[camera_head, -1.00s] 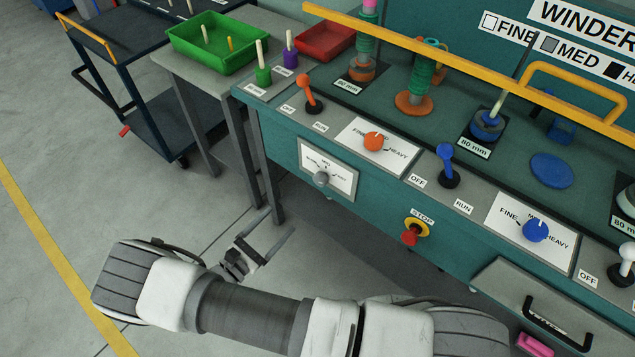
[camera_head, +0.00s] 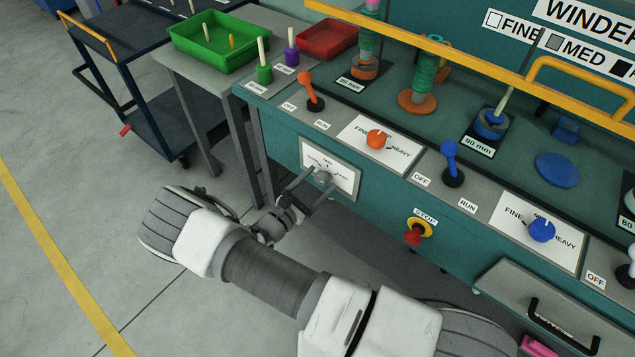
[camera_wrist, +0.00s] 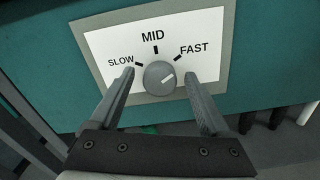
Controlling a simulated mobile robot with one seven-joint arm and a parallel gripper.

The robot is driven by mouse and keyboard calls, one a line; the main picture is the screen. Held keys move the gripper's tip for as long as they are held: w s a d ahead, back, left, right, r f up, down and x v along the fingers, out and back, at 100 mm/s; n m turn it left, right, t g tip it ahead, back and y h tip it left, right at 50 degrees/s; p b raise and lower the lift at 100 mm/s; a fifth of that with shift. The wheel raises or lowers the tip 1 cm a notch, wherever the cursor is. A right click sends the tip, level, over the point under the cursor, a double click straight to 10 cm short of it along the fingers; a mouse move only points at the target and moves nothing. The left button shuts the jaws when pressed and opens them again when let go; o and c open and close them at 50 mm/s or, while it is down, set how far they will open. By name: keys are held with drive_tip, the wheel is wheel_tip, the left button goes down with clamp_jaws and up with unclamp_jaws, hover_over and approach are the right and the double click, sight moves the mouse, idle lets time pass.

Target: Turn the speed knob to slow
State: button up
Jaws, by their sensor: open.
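The grey speed knob (camera_wrist: 159,78) sits on a white plate (camera_wrist: 110,45) marked SLOW, MID and FAST in the wrist view. Its pale pointer line aims up and to the right, toward the FAST mark. In the head view the knob (camera_head: 323,177) shows on the left front of the teal machine, partly hidden by my fingers. My gripper (camera_wrist: 164,80) is open, with one finger to the left and one to the right of the knob. Gaps show between the fingers and the knob in the wrist view; how deep the fingertips reach is unclear.
A red stop button (camera_head: 414,234) on a yellow base sits to the right on the machine front. Orange (camera_head: 376,139) and blue (camera_head: 541,230) knobs and levers line the sloped panel above. A grey side table (camera_head: 185,75) stands to the left. Open floor lies at left.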

drive_tip(key=shift+c, duration=0.3)
clamp_jaws()
drive_tip(key=shift+n, duration=0.4)
drive_tip(key=n, duration=0.4)
drive_tip(key=shift+n, duration=0.3)
drive_tip(key=n, duration=0.6)
drive_tip(key=shift+a+f, duration=0.1)
drive_tip(key=n, duration=0.6)
drive_tip(key=shift+f+n, duration=0.1)
drive_tip(key=shift+n, duration=0.3)
drive_tip(key=n, duration=0.5)
drive_tip(key=shift+n, duration=0.3)
